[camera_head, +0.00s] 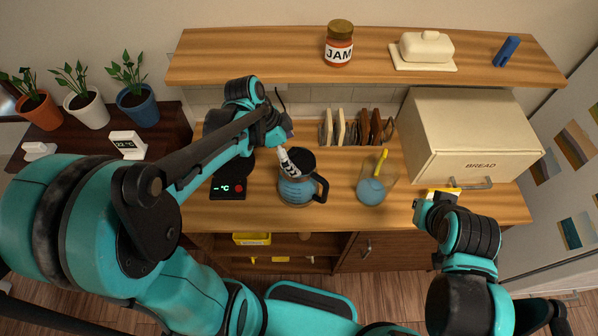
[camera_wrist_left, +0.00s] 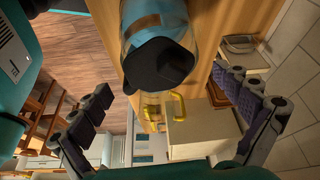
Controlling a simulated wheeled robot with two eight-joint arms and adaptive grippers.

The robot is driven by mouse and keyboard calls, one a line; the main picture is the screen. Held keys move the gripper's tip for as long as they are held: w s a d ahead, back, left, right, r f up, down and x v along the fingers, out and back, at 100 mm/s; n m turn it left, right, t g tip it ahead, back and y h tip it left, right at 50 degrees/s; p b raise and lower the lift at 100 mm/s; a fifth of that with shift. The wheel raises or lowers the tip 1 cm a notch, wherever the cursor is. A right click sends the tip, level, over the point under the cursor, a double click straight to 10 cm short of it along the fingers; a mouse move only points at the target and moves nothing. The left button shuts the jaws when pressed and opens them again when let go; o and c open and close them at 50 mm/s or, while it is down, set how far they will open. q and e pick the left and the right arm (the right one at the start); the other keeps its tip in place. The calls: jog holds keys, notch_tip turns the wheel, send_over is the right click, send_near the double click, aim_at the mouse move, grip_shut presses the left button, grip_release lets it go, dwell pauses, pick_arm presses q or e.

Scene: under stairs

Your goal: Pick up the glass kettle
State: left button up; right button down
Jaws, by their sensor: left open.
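The glass kettle (camera_head: 297,190), with bluish water, a black lid and a black handle on its right, stands on the wooden counter. My left gripper (camera_head: 290,160) is at its back, by the lid, and partly hides it. In the left wrist view the kettle's black lid (camera_wrist_left: 160,65) and glass body lie between the widely spread fingers of the left gripper (camera_wrist_left: 166,84), which is open and holds nothing. No clear finger contact shows. My right gripper (camera_head: 430,208) is over the counter's front right, far from the kettle; its fingers cannot be made out.
A black heating base (camera_head: 228,188) with a display is left of the kettle. A glass pitcher (camera_head: 375,188) with a yellow utensil stands to its right. Behind are upright boards (camera_head: 355,128); a bread box (camera_head: 470,135) is farther right. A shelf (camera_head: 270,58) overhangs the counter's back.

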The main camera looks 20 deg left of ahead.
aim_at(305, 159)
pick_arm(q)
jog(key=shift+w+d+f, duration=0.1)
jog(key=shift+w, duration=0.15)
jog(key=shift+m, duration=0.3)
jog(key=b+x, duration=0.1)
jog(key=x, duration=0.6)
jog(key=shift+d+f+b, duration=0.25)
jog(key=shift+f+b, duration=0.05)
jog(key=shift+b, duration=0.1)
jog(key=shift+s, duration=0.1)
jog(key=shift+r, duration=0.1)
jog(key=c, duration=1.5)
jog(key=shift+r, duration=0.2)
jog(key=shift+r+p, duration=0.5)
jog(key=shift+r, duration=1.05)
jog(key=shift+w+d+r+p, duration=0.2)
jog(key=shift+w+d+r, duration=0.55)
jog(key=shift+d+r, duration=0.8)
jog(key=shift+w+d+r+p, duration=0.25)
jog(key=shift+w+d+r, duration=0.6)
jog(key=shift+d, duration=1.15)
jog(key=shift+w+d+r+p, duration=0.2)
jog(key=shift+w+d+r, duration=0.45)
jog(key=shift+d+r, duration=0.9)
jog(key=shift+d+f, duration=0.2)
jog(key=shift+d, duration=0.1)
